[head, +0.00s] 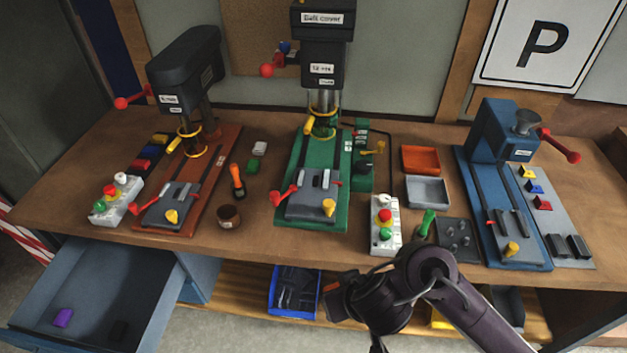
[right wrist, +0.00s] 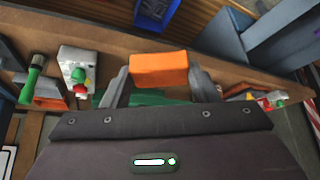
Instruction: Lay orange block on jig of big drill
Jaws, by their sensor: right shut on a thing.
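The orange block (right wrist: 160,70) is between the two fingers of my right gripper (right wrist: 162,80) in the right wrist view. The gripper is shut on it. In the head view my right gripper (head: 336,298) is in front of the bench, mostly hidden behind my own arm, and only a little orange shows. The big drill (head: 322,65) is the taller one, in the middle, on a green base (head: 300,150). Its grey jig (head: 312,205) sits at the front of that base, with a yellow knob and a red handle. My left gripper is not in view.
A smaller drill (head: 187,70) on a red base is at left, and a blue machine (head: 500,130) at right. A control box (head: 384,228), a screwdriver (head: 237,180) and a brown cup (head: 229,216) flank the green base. An open drawer (head: 150,318) juts out at lower left.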

